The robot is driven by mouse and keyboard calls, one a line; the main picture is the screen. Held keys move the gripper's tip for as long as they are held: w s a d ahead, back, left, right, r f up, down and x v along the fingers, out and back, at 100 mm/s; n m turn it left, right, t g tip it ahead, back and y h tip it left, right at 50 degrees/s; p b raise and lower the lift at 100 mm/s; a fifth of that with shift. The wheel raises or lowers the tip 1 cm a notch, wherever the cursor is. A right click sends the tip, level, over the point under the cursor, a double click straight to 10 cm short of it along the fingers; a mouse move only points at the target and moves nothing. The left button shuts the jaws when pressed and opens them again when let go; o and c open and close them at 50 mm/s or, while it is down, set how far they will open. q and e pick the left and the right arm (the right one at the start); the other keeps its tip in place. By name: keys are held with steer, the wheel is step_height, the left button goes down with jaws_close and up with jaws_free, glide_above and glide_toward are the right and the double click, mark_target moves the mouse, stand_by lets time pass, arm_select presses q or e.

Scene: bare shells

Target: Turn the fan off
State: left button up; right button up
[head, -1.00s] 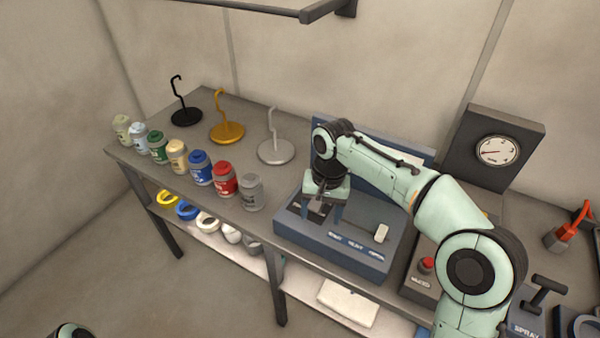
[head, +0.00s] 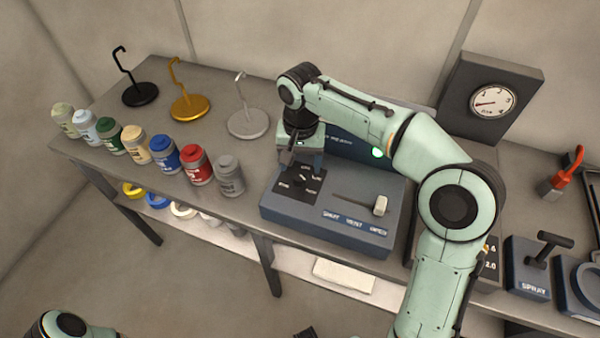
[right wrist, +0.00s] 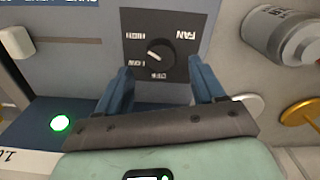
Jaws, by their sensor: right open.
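The fan dial (head: 301,180) is a dark knob on a black plate on the left of a blue-grey control box (head: 330,227). In the right wrist view the knob (right wrist: 159,54) sits on the plate marked FAN, with several small labels around it. A pale mark shows on the knob; I cannot tell for sure which label it points at. My right gripper (head: 303,160) is open and empty, just behind and above the dial. Its two blue fingers (right wrist: 167,88) are apart, on either side of the knob's line and clear of it. My left gripper is not in view.
A green lamp (head: 377,152) glows on the box's back panel. A pale slider (head: 380,205) stands at the box's right. Paint jars (head: 195,165) and hook stands (head: 247,122) are to the left. A gauge (head: 490,100) and a lever marked SPRAY (head: 530,265) are to the right.

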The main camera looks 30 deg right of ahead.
mark_target(300, 175)
steer(key=shift+f, duration=1.95)
steer(key=c, duration=1.1)
